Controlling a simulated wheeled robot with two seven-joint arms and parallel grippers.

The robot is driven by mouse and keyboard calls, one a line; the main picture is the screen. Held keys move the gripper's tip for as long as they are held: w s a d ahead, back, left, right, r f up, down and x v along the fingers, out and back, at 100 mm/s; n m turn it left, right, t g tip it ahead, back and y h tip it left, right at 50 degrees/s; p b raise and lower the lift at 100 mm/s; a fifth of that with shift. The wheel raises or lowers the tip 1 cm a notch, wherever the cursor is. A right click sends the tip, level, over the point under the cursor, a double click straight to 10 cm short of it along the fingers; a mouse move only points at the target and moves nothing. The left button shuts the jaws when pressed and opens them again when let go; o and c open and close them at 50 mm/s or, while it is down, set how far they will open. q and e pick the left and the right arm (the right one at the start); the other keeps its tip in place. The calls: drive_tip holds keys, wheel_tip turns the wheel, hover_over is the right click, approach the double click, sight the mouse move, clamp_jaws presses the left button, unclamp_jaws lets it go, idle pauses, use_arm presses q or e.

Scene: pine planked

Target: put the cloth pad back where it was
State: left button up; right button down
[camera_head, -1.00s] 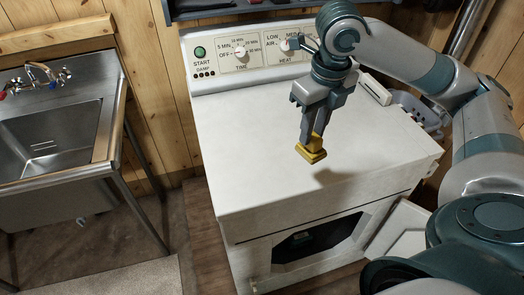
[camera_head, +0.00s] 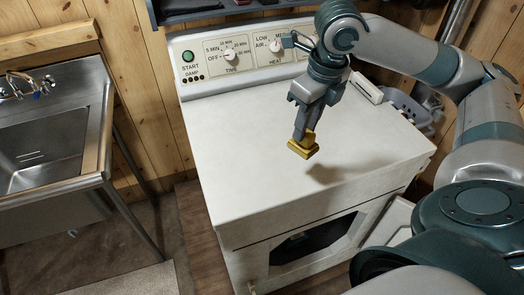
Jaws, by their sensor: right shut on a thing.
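The yellow cloth pad (camera_head: 303,148) is in my right gripper (camera_head: 302,132), which is shut on it. The gripper points down and holds the pad above the white top of the dryer (camera_head: 250,165). A shadow on the dryer top lies to the right of the pad, and the pad looks apart from the surface. The fingertips hide part of the pad's upper side. My left gripper is not in the view.
The dryer's control panel (camera_head: 250,52) with knobs stands along its back edge. A small white box (camera_head: 367,88) lies at the back right of the top. A grey basket (camera_head: 410,108) is beyond the right edge. The dryer door (camera_head: 392,222) hangs open below. A metal sink (camera_head: 45,140) stands at left.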

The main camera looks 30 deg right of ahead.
drive_tip(key=w+a+f+p, duration=0.2)
drive_tip(key=w+a+f, duration=0.4)
drive_tip(key=w, duration=0.2)
drive_tip(key=shift+a+p, duration=0.15)
drive_tip(key=shift+p, duration=0.2)
drive_tip(key=shift+f, duration=0.15)
drive_tip(key=shift+f+p, duration=0.7)
drive_tip(key=shift+f, duration=1.25)
drive_tip(key=c, duration=1.5)
unclamp_jaws()
drive_tip(key=shift+r+b, duration=0.3)
drive_tip(key=shift+r, duration=0.55)
drive_tip(key=r, duration=0.3)
drive_tip(key=s+r+b, duration=0.1)
drive_tip(key=r, duration=0.3)
drive_tip(key=r+b, duration=0.1)
drive_tip(key=r, duration=0.2)
drive_tip(key=shift+s+r, duration=0.15)
drive_tip(key=shift+s, duration=0.2)
